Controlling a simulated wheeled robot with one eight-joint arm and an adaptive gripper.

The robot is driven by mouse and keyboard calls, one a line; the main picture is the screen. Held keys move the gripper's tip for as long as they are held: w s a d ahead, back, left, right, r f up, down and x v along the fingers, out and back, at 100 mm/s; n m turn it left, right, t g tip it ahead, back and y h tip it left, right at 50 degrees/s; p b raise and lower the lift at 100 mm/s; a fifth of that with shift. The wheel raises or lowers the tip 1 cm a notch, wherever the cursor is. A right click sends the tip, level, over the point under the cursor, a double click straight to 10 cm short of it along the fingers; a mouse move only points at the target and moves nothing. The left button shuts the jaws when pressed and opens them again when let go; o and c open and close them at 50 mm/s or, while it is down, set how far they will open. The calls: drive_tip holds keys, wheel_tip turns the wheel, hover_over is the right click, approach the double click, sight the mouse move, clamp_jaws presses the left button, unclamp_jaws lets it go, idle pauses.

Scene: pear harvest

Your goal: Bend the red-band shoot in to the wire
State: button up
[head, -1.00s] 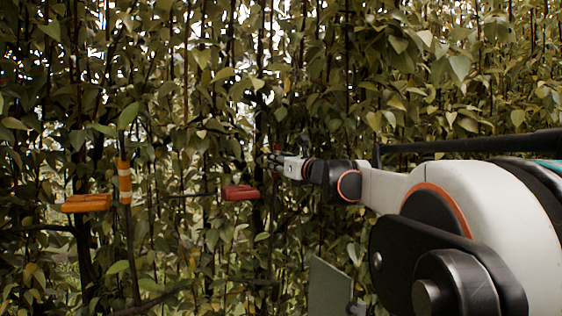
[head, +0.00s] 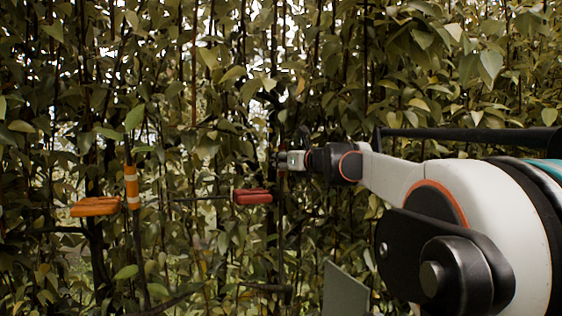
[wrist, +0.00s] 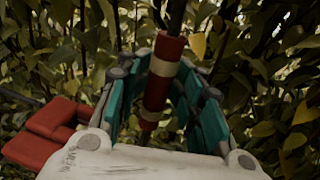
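In the wrist view the red-band shoot (wrist: 165,72), a dark stem with a red sleeve and pale rings, stands tilted between the two teal-padded fingers of my gripper (wrist: 168,85). The fingers are apart on either side of the sleeve, with narrow gaps showing; light contact at the tips cannot be ruled out. In the head view my gripper (head: 284,160) is small and side-on, and the red band cannot be made out there. A red clip (head: 252,196) is left of and below the gripper; it also shows at the lower left of the wrist view (wrist: 47,135). I cannot make out the wire clearly.
An orange clip (head: 95,207) and a shoot with an orange-and-white band (head: 131,186) stand at the left. Dense leaves and upright stems fill the background. A grey plate (head: 345,291) is below my arm.

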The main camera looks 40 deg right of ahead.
idle(0.3)
drive_tip(key=s, duration=0.7)
drive_tip(key=shift+s+a+r, duration=0.1)
drive_tip(key=shift+s+a, duration=0.05)
drive_tip(key=shift+s, duration=0.15)
drive_tip(key=shift+w, duration=0.1)
